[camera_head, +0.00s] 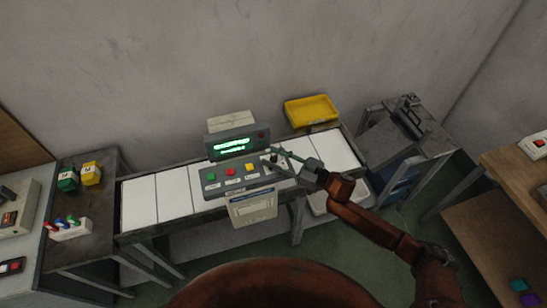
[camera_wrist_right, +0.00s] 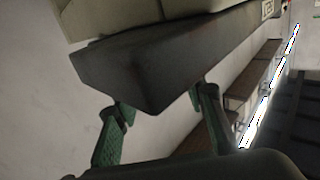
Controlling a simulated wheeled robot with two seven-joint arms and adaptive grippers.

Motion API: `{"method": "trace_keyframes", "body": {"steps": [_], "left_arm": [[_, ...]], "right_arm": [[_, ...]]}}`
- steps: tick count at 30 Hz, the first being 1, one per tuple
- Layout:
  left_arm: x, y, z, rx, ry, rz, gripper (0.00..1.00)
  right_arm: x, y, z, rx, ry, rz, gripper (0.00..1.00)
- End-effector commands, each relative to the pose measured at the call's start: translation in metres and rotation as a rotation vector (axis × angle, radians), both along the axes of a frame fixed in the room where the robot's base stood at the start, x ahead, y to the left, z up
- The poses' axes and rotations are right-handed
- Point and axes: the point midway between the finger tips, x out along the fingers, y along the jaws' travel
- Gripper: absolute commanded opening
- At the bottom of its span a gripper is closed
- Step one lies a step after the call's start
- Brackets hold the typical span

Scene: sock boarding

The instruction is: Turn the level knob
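The control panel (camera_head: 249,175) stands on the conveyor table, with green, red and yellow buttons on its sloped face. A small dark knob-like part (camera_head: 272,158) is at the panel's right end, partly hidden by my right gripper; I cannot read its label. My right gripper (camera_head: 284,160) reaches in from the right over that end. In the right wrist view its two green fingers (camera_wrist_right: 160,118) stand apart beside a dark grey block-like body (camera_wrist_right: 150,75), which covers part of them. No knob shows there, and contact cannot be told. My left gripper is not in view.
A display with green text (camera_head: 232,146) stands behind the buttons. White belt plates (camera_head: 174,196) lie clear to the left. Yellow and green containers (camera_head: 91,174) stand on the left table.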

Motion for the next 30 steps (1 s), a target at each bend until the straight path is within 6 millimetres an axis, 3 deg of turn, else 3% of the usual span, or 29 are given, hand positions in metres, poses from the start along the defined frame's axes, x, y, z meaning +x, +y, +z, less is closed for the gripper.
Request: {"method": "trace_keyframes", "body": {"steps": [15,23,30], "left_arm": [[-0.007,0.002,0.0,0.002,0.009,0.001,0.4],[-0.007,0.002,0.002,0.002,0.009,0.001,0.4],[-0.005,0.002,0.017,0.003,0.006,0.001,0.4]], "right_arm": [[0.0,-0.001,0.0,0.0,0.0,-0.001,0.01],[-0.001,-0.001,0.0,0.0,0.001,-0.011,0.0],[-0.002,0.0,0.003,0.005,0.005,-0.1,0.0]]}}
